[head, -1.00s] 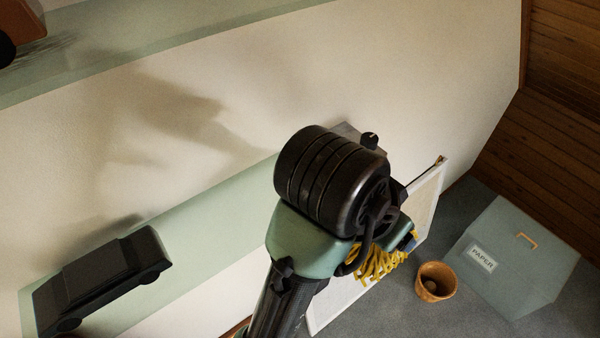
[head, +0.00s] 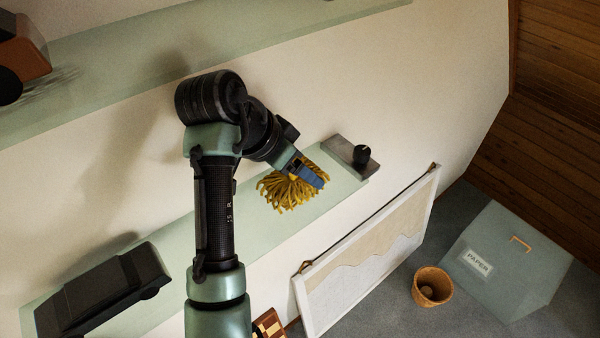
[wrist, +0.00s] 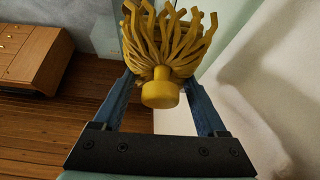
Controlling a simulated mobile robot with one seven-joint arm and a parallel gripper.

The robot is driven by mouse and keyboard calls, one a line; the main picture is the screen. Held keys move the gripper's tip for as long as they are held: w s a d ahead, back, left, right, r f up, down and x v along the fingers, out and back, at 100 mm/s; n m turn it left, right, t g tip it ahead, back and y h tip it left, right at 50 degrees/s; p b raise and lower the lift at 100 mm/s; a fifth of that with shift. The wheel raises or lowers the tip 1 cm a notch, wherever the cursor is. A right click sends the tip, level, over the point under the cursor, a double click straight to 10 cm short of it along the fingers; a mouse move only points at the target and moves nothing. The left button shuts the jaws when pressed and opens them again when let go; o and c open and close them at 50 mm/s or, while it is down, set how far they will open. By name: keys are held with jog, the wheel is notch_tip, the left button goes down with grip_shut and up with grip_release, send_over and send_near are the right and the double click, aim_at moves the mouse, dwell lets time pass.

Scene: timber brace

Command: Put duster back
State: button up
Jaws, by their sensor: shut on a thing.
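The duster (head: 287,190) has a yellow, stringy head. In the head view it is at my gripper (head: 306,174), over the lower green shelf (head: 240,225). In the wrist view the duster (wrist: 160,60) lies between the two blue fingers of my gripper (wrist: 160,90), strands pointing away and a round yellow end facing the camera. My gripper is shut on the duster. I cannot tell whether the duster touches the shelf.
A grey plate with a black knob (head: 361,155) sits at the shelf's right end. A black toy car (head: 100,290) stands at its left. Below are a framed picture (head: 370,260), a small pot (head: 432,287) and a paper box (head: 510,262).

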aim_at(282, 186)
jog(key=shift+f+p, duration=0.55)
jog(key=shift+f, duration=0.9)
jog(key=shift+f, duration=0.2)
jog(key=o, duration=1.2)
jog(key=shift+o, duration=0.2)
jog(key=shift+b+v, duration=1.25)
jog(key=shift+v, duration=2.65)
jog(key=shift+d+r, duration=0.1)
